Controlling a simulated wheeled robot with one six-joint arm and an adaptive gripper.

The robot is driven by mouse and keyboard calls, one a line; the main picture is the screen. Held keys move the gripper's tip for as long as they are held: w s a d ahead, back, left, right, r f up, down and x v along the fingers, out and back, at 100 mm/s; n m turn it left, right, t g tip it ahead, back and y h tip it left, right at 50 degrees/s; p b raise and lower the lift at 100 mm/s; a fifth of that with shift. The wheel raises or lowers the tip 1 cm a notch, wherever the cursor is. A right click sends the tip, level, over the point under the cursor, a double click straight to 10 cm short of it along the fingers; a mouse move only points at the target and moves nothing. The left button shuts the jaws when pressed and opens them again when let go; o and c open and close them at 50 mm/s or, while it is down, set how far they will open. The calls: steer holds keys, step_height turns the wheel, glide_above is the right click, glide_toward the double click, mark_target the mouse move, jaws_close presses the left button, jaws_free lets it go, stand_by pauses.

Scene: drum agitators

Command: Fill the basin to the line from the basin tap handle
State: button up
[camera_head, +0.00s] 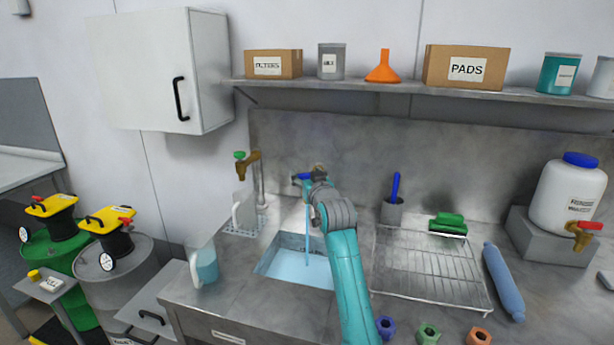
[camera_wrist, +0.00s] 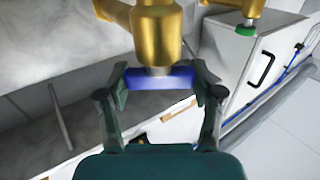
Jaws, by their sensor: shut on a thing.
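The basin (camera_head: 268,266) is sunk in the grey counter and holds light blue water; I cannot make out its fill line. A blue stream of water (camera_head: 307,235) runs down into it. The blue tap handle (camera_head: 297,177) shows at the tip of my arm, and in the wrist view the handle (camera_wrist: 158,80) lies between both fingers of my gripper (camera_wrist: 160,84). My gripper is shut on it. The brass tap body (camera_wrist: 157,35) is just beyond the handle in the wrist view. My arm hides the right part of the basin in the head view.
A brass tap with a green handle (camera_head: 240,155) stands left of the basin, near a white jug (camera_head: 243,210). A jug of blue liquid (camera_head: 206,265) stands at the counter's left. A wire rack (camera_head: 430,262) lies right of my arm. A shelf (camera_head: 350,86) runs above.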

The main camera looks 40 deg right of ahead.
steer(key=shift+h, duration=0.3)
steer(key=shift+a+m+g+h, duration=0.1)
steer(key=shift+m+g+h, duration=1.1)
steer(key=shift+m+h, duration=0.55)
steer(key=shift+m+g+h, duration=1.35)
steer(key=shift+g+h, duration=0.25)
steer(key=shift+h, duration=0.25)
steer(key=shift+g, duration=0.3)
steer(key=o, duration=1.2)
steer(key=shift+c, duration=0.2)
